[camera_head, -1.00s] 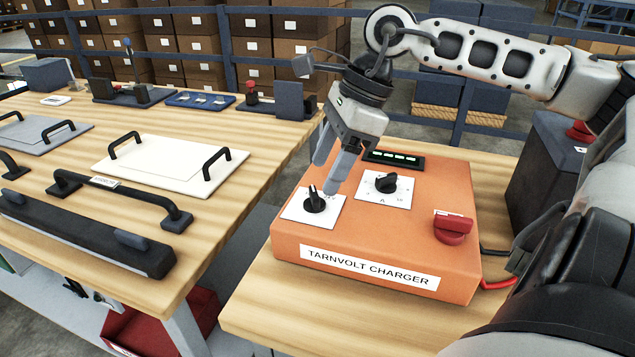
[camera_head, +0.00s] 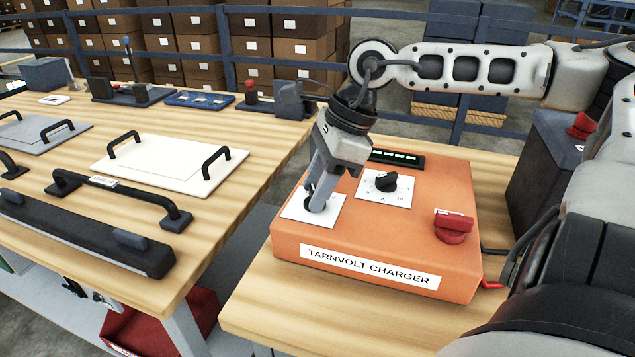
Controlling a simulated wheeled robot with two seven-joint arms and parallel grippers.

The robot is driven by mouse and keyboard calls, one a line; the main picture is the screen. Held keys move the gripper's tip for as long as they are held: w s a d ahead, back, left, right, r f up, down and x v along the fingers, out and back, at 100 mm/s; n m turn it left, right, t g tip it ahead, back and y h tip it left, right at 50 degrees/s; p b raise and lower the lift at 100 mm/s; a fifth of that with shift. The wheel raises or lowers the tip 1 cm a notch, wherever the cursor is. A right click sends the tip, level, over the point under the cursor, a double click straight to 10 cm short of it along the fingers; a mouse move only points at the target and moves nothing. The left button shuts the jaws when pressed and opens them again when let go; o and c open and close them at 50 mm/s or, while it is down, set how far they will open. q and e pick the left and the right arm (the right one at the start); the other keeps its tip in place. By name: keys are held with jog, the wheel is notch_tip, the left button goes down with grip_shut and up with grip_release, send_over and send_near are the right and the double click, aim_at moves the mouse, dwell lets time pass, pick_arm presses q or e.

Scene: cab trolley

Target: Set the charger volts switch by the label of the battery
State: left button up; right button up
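The orange charger (camera_head: 375,280) lies on the wooden bench with its front strip reading "TARNVOLT CHARGER". A black knob (camera_head: 314,204) on the left white plate (camera_head: 297,207) is mostly hidden by my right gripper (camera_head: 316,203). The gripper's fingertips are down at this knob. I cannot tell whether they are closed on it. A second black knob (camera_head: 386,182) is on the plate marked "A". The dark box with a red cap (camera_head: 540,165) at the right looks like the battery; no label on it is readable. My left gripper is not in view.
A red switch (camera_head: 453,227) sits on the charger's right side and a lit display (camera_head: 397,157) at its back. The left table (camera_head: 215,222) carries a white panel (camera_head: 165,168), handles and a dark bar. A gap separates the two tables.

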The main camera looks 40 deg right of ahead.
jog(key=shift+f+m+b, duration=0.1)
jog(key=shift+m+b, duration=0.3)
jog(key=shift+b, duration=0.25)
jog(key=m+t+b, duration=0.1)
jog(key=m+b, duration=0.2)
jog(key=shift+f+h+b, duration=0.15)
jog(key=shift+h+b, duration=0.15)
jog(key=shift+h, duration=0.1)
jog(key=m+t+h+b, duration=0.1)
jog(key=m+b, duration=0.2)
jog(key=b, duration=0.1)
jog(key=shift+s+a+m, duration=0.1)
jog(key=shift+m, duration=0.3)
jog(key=m+h+b, duration=0.1)
jog(key=m+b, duration=0.2)
jog(key=b, duration=0.1)
jog(key=shift+a+m+h, duration=0.1)
jog(key=shift+m+h, duration=0.3)
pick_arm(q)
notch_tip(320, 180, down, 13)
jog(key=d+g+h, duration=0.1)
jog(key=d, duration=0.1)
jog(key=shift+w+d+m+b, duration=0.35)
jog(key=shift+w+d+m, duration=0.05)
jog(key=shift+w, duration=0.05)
pick_arm(e)
jog(key=shift+s+r+m, duration=0.1)
jog(key=shift+r+m, duration=0.15)
jog(key=shift+m, duration=0.05)
jog(key=o, duration=1)
